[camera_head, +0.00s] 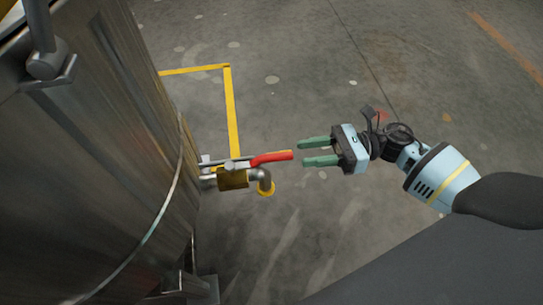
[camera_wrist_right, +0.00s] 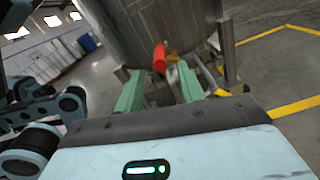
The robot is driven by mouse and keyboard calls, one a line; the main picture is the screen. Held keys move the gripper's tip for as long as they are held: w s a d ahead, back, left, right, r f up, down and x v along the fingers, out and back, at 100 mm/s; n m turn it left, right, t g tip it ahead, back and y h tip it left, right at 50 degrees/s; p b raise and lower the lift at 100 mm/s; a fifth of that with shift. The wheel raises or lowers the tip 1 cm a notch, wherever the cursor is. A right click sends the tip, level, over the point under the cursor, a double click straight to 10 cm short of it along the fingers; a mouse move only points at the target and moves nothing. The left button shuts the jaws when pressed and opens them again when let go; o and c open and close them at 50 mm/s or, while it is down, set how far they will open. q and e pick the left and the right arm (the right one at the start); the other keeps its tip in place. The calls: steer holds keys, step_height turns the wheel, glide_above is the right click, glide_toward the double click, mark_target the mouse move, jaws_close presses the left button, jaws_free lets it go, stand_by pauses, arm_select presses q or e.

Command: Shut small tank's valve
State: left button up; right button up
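The tank (camera_head: 95,150) is a large brushed-metal cylinder at the left of the head view; it also shows in the right wrist view (camera_wrist_right: 130,30). Its valve (camera_head: 233,180) has a brass body on a short outlet pipe and a red lever handle (camera_head: 271,158) that points right, away from the tank. My right gripper (camera_head: 308,152) is open and empty, its green fingers pointing left just short of the handle's tip. In the right wrist view the red handle (camera_wrist_right: 159,57) lies ahead, between the fingers. My left gripper is not in view.
A yellow floor line (camera_head: 231,110) runs beside the tank. Metal tank legs (camera_head: 190,285) stand below the valve. The concrete floor (camera_head: 300,60) around the valve is clear.

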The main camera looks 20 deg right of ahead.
mark_target(263, 159)
steer(key=shift+b+x, duration=0.45)
steer(key=shift+x, duration=3.45)
steer(key=shift+c, duration=0.2)
jaws_close()
